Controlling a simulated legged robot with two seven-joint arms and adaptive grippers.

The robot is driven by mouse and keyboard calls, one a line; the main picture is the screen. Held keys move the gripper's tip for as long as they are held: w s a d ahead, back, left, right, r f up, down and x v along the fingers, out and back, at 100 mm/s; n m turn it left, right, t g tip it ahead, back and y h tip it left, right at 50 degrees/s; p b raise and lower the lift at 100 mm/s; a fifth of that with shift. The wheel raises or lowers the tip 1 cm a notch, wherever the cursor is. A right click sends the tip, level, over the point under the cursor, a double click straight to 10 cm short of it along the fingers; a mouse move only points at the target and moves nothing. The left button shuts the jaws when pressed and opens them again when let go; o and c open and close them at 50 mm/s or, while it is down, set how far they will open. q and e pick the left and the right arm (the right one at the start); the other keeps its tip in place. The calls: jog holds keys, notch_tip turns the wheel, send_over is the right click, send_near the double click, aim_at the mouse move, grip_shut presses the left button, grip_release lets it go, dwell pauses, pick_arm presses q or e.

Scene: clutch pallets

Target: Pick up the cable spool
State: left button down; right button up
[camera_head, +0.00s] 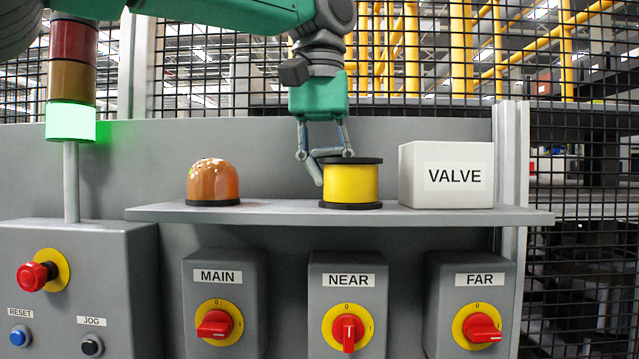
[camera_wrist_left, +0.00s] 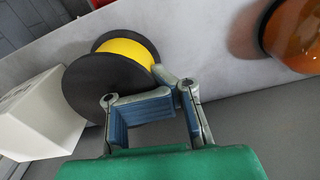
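The cable spool (camera_head: 350,184) is a yellow drum with black flanges, upright on the grey shelf (camera_head: 270,214). It also shows in the wrist view (camera_wrist_left: 128,49), beyond my fingers. My left gripper (camera_head: 317,167) points down at the spool's left side and top edge. One finger hangs beside the spool's left side; the other is bent inward across its top flange. In the wrist view my left gripper (camera_wrist_left: 166,84) has its bent fingers close together, with a small gap. Whether they touch or hold the spool is unclear. My right gripper is not in view.
A white VALVE box (camera_head: 445,174) stands just right of the spool. An orange dome lamp (camera_head: 213,182) sits to the left, with free shelf between. Switch boxes with red knobs hang below. A mesh fence is behind, and a lit stack light (camera_head: 71,122) stands at left.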

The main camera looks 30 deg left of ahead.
pick_arm(q)
jog(key=shift+w+d+f, duration=0.15)
jog(key=shift+d+f, duration=0.15)
jog(key=shift+d, duration=0.15)
jog(key=shift+w+d+r, duration=0.1)
jog(key=shift+w+r, duration=0.05)
jog(key=shift+r, duration=0.2)
jog(key=r, duration=0.3)
jog(key=r+p, duration=0.1)
jog(key=r, duration=0.2)
jog(key=r+p, duration=0.1)
jog(key=r, duration=0.1)
jog(key=shift+a+r, duration=0.25)
jog(key=shift+r, duration=0.15)
jog(key=shift+w+d+r+p, duration=0.1)
jog(key=shift+r+p, duration=0.25)
jog(key=shift+r, duration=0.05)
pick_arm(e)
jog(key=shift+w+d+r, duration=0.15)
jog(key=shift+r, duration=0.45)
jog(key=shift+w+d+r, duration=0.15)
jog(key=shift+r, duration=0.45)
